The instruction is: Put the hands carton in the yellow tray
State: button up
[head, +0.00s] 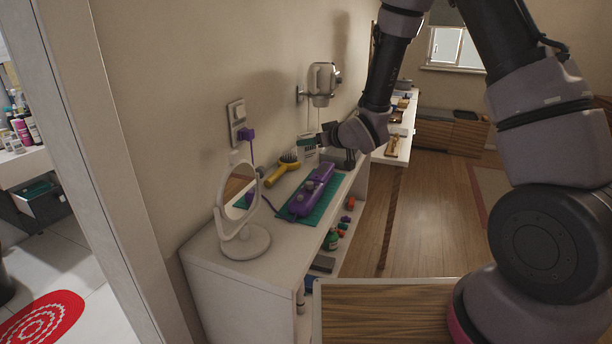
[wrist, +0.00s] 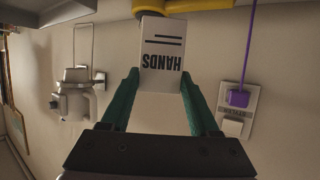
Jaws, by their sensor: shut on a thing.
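The hands carton (wrist: 160,52) is a small white box with the word HANDS in dark letters, upside down in the wrist view. My gripper (wrist: 160,82) has its two green fingers closed on the sides of the carton. In the head view my gripper (head: 318,139) is at the far part of the white counter by the wall, with the pale carton (head: 307,154) at its fingers. I cannot tell whether the carton touches the counter.
A yellow hairbrush (head: 279,174), a purple hair tool (head: 312,192) on a green mat (head: 325,203) and a round mirror (head: 240,205) stand on the counter. A wall dryer (head: 322,84) hangs above. A purple plug (wrist: 238,98) sits in the wall socket.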

jog(key=s+a+r+n+g+y, duration=0.1)
jog(key=s+a+r+n+g, duration=0.1)
jog(key=a, duration=0.5)
send_over(295, 187)
jog(key=shift+y, duration=0.3)
notch_tip(295, 187, down, 10)
jog(key=shift+w+f, duration=0.15)
jog(key=shift+f, duration=0.05)
jog(key=shift+f, duration=0.15)
jog(key=o, duration=1.4)
jog(key=shift+o, duration=0.2)
